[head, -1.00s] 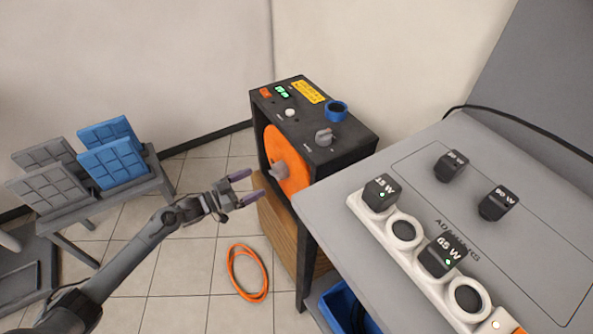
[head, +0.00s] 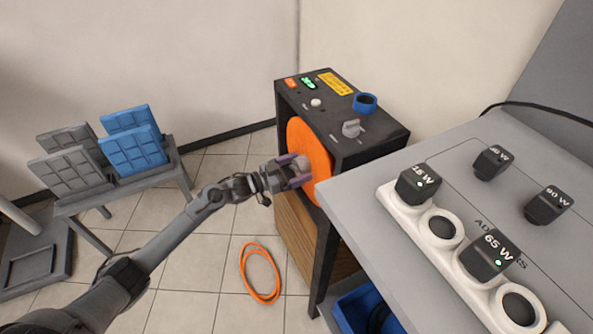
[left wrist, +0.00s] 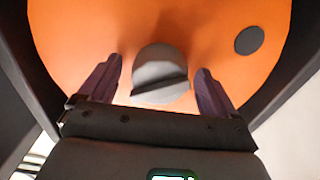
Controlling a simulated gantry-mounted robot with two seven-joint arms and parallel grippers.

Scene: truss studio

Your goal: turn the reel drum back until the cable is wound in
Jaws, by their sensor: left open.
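The orange reel drum (head: 312,150) sits in a dark housing (head: 362,158) on a wooden base. In the left wrist view the drum face (left wrist: 205,22) fills the background, with a dark round spot (left wrist: 249,40) at upper right. My left gripper (head: 296,171) is at the drum's grey hub knob (head: 301,163). In the left wrist view the open fingers (left wrist: 158,88) stand on either side of the knob (left wrist: 160,70), with gaps at both sides. An orange cable loop (head: 260,273) lies on the floor below. My right gripper is not in view.
A grey table (head: 440,180) at right holds a white strip (head: 458,255) with adapters, close to the reel housing. A blue bin (head: 352,306) is under it. A low stand (head: 168,174) with blue and grey panels is at left. The tiled floor between is mostly clear.

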